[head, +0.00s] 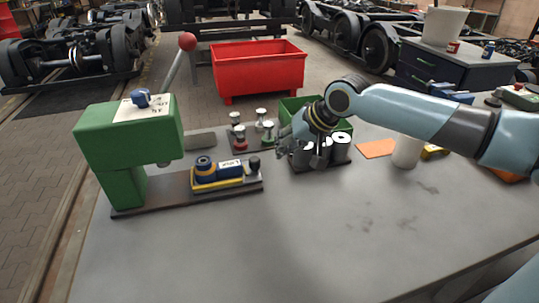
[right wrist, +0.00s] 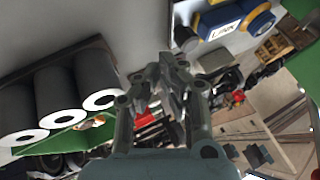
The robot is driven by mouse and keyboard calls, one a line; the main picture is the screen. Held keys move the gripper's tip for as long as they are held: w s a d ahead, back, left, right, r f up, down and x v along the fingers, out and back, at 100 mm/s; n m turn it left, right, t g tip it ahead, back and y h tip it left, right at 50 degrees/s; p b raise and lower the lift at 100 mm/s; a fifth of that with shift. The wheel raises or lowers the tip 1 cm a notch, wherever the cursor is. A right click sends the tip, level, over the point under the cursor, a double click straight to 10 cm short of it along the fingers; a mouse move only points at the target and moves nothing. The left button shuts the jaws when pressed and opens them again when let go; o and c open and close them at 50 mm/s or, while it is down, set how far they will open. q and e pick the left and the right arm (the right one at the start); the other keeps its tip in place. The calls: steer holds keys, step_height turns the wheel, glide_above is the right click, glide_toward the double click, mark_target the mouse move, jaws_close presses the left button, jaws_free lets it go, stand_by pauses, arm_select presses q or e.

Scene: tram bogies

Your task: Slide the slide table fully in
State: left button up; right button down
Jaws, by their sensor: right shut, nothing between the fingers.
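The slide table (head: 218,184) is a yellow-edged plate on a dark base, out to the right of the green press (head: 120,135). It carries a blue part with a white label (head: 230,168). A dark round knob (head: 254,163) stands at its right end. The knob (right wrist: 185,38) and the labelled blue part (right wrist: 225,22) also show in the right wrist view. My right gripper (head: 281,143) is shut and empty, to the right of the knob and apart from it in the head view. My left gripper is not in view.
Dark cylinders with white tops (head: 340,150) stand just right of my right gripper. Small posts on a dark plate (head: 240,137) stand behind the slide table. A green bin (head: 290,105) is behind. The grey table front (head: 220,250) is clear.

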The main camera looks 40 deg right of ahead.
mark_target(234, 165)
steer(key=x, duration=0.6)
steer(key=shift+f, duration=0.15)
steer(key=shift+a, duration=0.1)
steer(key=w+a, duration=0.1)
steer(key=a, duration=0.1)
steer(key=w+a+p, duration=0.1)
steer(key=w+a, duration=0.1)
steer(key=a, duration=0.1)
steer(key=w+a, duration=0.1)
steer(key=a, duration=0.2)
steer(key=shift+w+a, duration=0.15)
steer(key=shift+w, duration=0.25)
steer(key=shift+p, duration=0.35)
